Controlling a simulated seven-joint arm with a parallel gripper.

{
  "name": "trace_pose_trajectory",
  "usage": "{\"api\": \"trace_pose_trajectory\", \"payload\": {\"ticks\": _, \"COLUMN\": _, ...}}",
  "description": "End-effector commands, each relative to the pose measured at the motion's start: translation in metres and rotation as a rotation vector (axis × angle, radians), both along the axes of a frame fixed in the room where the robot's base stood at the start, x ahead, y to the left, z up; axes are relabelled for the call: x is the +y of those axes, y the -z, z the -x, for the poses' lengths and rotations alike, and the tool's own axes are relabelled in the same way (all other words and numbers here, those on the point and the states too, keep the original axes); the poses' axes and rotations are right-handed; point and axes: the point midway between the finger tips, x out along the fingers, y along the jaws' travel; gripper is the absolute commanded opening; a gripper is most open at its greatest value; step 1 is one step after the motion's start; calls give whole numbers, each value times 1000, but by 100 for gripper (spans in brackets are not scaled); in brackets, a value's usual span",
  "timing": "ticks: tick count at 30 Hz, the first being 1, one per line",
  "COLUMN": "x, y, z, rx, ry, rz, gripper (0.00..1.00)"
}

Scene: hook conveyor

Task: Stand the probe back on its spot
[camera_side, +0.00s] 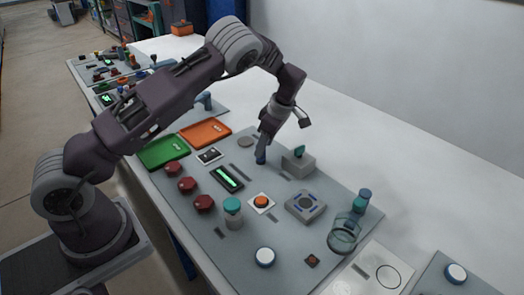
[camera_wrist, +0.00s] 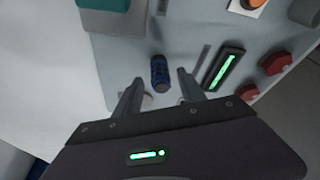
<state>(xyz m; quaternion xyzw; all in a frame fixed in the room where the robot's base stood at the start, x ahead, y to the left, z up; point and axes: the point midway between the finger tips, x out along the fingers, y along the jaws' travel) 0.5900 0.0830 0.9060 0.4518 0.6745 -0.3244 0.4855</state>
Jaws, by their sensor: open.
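The probe looks to be the small dark blue ribbed cylinder (camera_wrist: 160,70) in the wrist view. It shows between and just beyond my fingertips, and I see no finger pressed on it. In the side view its blue body (camera_side: 261,158) shows under my gripper (camera_side: 262,146), on the grey board. My gripper is open in the wrist view (camera_wrist: 160,80), with one finger on each side of the probe. I cannot tell for sure whether the probe is upright. A flat round grey disc (camera_side: 246,141) lies near it and may be its spot.
A grey block with a green piece (camera_side: 298,162) stands close on the right. A green-lit display (camera_side: 227,178), red knobs (camera_side: 204,203), an orange button (camera_side: 261,202) and a teal-capped jar (camera_side: 232,213) stand nearer. Green (camera_side: 164,152) and orange (camera_side: 206,132) trays lie left.

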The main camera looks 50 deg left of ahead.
Motion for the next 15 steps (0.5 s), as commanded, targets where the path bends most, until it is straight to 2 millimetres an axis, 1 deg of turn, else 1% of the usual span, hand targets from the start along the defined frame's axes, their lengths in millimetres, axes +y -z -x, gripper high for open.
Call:
{"api": "trace_pose_trajectory", "payload": {"ticks": 1, "x": -5, "y": -14, "z": -3, "rx": -5, "ry": 3, "rz": 0, "gripper": 48}}
{"api": "trace_pose_trajectory", "payload": {"ticks": 3, "x": -10, "y": -33, "z": -5, "rx": -4, "ry": 3, "rz": -1, "gripper": 48}}
{"api": "trace_pose_trajectory", "payload": {"ticks": 7, "x": -20, "y": -62, "z": -9, "rx": -4, "ry": 2, "rz": 0, "gripper": 48}}
{"api": "trace_pose_trajectory", "payload": {"ticks": 10, "x": -24, "y": -77, "z": -10, "rx": -3, "ry": 1, "rz": -1, "gripper": 48}}
{"api": "trace_pose_trajectory", "payload": {"ticks": 12, "x": -26, "y": -82, "z": -11, "rx": -1, "ry": 0, "rz": 0, "gripper": 48}}
{"api": "trace_pose_trajectory", "payload": {"ticks": 15, "x": -27, "y": -85, "z": -11, "rx": 0, "ry": 0, "rz": 0, "gripper": 48}}
